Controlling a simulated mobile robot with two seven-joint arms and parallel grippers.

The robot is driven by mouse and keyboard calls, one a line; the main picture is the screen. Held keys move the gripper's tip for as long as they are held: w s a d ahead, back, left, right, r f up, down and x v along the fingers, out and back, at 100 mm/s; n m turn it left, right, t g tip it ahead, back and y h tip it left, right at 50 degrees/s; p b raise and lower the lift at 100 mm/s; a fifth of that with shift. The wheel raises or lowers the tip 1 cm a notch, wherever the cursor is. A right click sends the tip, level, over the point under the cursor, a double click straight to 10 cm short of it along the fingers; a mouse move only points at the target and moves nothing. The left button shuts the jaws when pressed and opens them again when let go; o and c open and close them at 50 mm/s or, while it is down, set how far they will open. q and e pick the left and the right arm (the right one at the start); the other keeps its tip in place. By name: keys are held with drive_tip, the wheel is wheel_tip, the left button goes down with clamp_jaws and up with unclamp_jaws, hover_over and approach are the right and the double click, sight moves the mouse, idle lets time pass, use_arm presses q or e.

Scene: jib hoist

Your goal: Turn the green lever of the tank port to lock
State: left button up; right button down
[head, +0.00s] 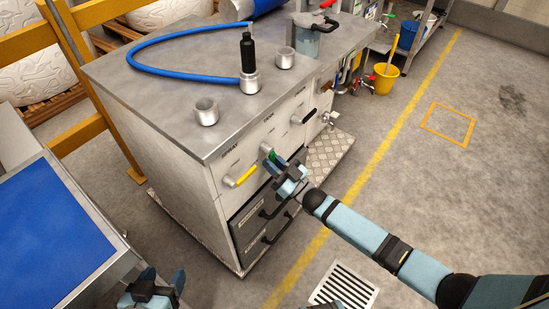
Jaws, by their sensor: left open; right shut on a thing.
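The green lever (266,149) is on the front of the grey metal cabinet (120,69), between a yellow lever (241,176) and a black lever (305,117). My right gripper (275,160) reaches in from the lower right and is shut on the green lever; its fingers hide part of it. My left gripper (165,281) is open and empty at the bottom edge, well away from the cabinet.
A blue hose (180,72) and several metal cups lie on the cabinet top. Dark drawers with black handles (274,207) are below the levers. A blue-topped table (45,235) stands at the left. Floor to the right is mostly clear, with a yellow bucket (385,78) farther back.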

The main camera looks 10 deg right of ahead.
use_arm(q)
drive_tip(key=shift+r, duration=0.15)
use_arm(e)
drive_tip(key=shift+s+a+m, duration=0.1)
drive_tip(key=shift+m, duration=0.5)
drive_tip(key=c, duration=1.1)
unclamp_jaws()
use_arm(q)
drive_tip(key=shift+a+p, duration=0.15)
drive_tip(key=shift+p, duration=0.4)
use_arm(e)
drive_tip(key=v, duration=1.3)
drive_tip(key=shift+s+f, duration=0.25)
drive_tip(key=shift+s, duration=0.1)
use_arm(q)
drive_tip(key=shift+r, duration=0.1)
